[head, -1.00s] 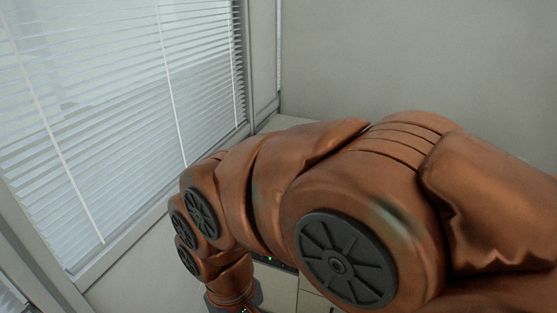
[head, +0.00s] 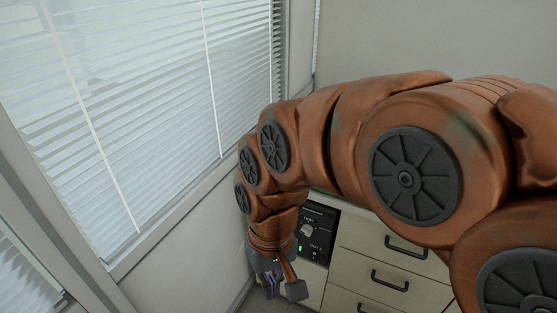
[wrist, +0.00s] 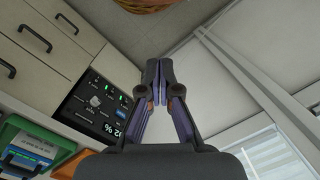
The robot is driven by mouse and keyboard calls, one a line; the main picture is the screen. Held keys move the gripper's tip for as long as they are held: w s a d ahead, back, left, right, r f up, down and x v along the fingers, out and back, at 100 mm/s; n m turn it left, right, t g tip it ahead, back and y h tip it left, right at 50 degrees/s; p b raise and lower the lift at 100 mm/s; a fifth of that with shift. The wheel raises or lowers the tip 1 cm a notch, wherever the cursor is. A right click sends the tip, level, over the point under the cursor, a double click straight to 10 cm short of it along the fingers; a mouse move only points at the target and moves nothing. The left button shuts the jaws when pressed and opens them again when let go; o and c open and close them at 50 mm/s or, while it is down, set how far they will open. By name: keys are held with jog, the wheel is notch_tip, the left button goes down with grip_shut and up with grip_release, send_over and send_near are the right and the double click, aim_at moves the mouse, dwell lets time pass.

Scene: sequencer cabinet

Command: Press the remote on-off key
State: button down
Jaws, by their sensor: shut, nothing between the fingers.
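The black control panel (head: 318,235) is set in the cabinet front beside the drawers, partly hidden behind my arm in the head view. It carries a light knob, small white lettering and a lit green spot. In the wrist view the panel (wrist: 97,108) lies left of my fingers, with a knob (wrist: 95,101), green lights and white digits. I cannot tell which control is the remote on-off key. My gripper (wrist: 158,72) is shut and empty, pointing past the panel and apart from it. In the head view my gripper (head: 271,287) hangs low, left of the panel.
Cream drawers (head: 385,265) with dark handles stand right of the panel. A window with blinds (head: 140,110) and a pale wall close off the left. The wrist view shows a green bin (wrist: 35,145) with blue contents below the panel.

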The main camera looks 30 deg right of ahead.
jog(key=w+d+r+m+t+y, duration=0.25)
jog(key=w+m, duration=0.35)
jog(key=w, duration=0.9)
jog(key=w+d+r+m+t+y, duration=0.1)
jog(key=w+d+r+m+t, duration=0.3)
jog(key=w, duration=1.1)
jog(key=w+d+f+m+t, duration=0.1)
jog(key=w+d+m, duration=0.3)
jog(key=d, duration=0.3)
jog(key=w+d+f+m+t+h+p, duration=0.1)
jog(key=w+d+m, duration=0.3)
jog(key=d, duration=0.4)
jog(key=w+d+f+m+t+h, duration=0.1)
jog(key=w+d+f+m, duration=0.2)
jog(key=d, duration=0.5)
jog(key=shift+w+d+m, duration=0.15)
jog(key=shift+w+m, duration=0.35)
jog(key=shift+m, duration=0.6)
jog(key=shift+f+t, duration=0.1)
jog(key=shift+t, duration=0.15)
notch_tip(320, 180, down, 6)
jog(key=b, duration=0.4)
jog(key=shift+f, duration=1.35)
jog(key=shift+f, duration=0.1)
